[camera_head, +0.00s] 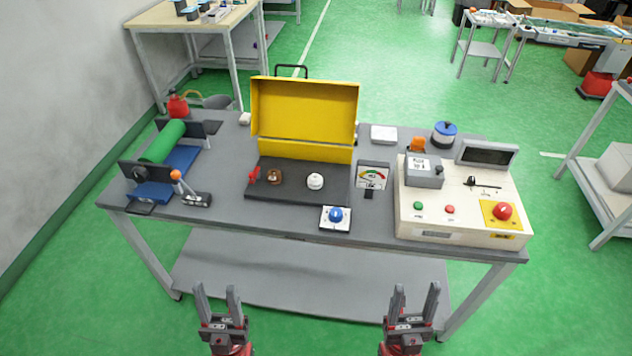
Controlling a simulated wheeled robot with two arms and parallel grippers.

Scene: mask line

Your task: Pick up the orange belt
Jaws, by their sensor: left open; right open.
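I cannot make out a clear orange belt. A small orange piece (416,144) stands behind the grey box on the control panel at the right of the table; I cannot tell what it is. An orange knob (176,175) tops a small lever clamp at the left of the table. My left gripper (216,290) is open and empty, in front of the table's front edge, low in the view. My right gripper (413,289) is open and empty, also in front of the table, further right. Both are apart from everything on the table.
The grey table (225,205) bears a green roller (162,141), an open yellow toolbox (304,110), a dark mat (296,192) with small parts, a blue button (336,214) and a cream control panel (460,222) with a red button (502,211). A wall (65,120) stands left.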

